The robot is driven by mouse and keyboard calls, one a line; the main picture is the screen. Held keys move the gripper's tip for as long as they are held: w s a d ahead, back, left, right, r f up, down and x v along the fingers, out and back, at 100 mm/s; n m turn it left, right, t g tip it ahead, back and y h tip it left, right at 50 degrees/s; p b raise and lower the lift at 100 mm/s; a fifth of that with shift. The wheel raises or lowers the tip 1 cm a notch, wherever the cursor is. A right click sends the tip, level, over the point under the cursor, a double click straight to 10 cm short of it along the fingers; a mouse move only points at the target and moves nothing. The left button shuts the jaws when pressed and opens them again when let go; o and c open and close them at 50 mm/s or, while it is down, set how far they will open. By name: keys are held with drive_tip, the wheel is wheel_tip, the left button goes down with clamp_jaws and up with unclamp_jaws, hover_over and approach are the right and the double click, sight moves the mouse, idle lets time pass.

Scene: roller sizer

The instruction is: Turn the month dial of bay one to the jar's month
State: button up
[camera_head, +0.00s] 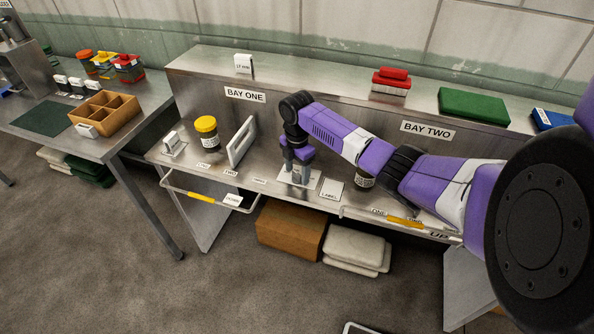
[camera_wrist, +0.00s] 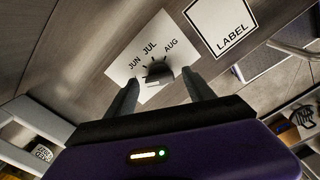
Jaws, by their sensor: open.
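The month dial is a white plate (camera_wrist: 122,68) marked JUN, JUL and AUG, with a dark round knob (camera_wrist: 158,75) in its middle. The knob's pointed month is not clear. My gripper (camera_wrist: 162,77) is open, with one finger on each side of the knob; I cannot tell whether they touch it. In the head view my gripper (camera_head: 298,168) points down over the dial plate (camera_head: 286,181) on the steel bench. A jar with a yellow lid (camera_head: 206,125) stands to the left, under the BAY ONE sign (camera_head: 245,95). Its label is too small to read.
A white upright panel (camera_head: 241,142) stands between jar and dial. A LABEL square (camera_head: 332,189) lies right of the dial. Another jar (camera_head: 365,181) stands partly behind my arm. A small white card (camera_head: 243,64) stands on the upper shelf. Rails (camera_head: 208,199) run along the front edge.

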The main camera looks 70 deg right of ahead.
clamp_jaws()
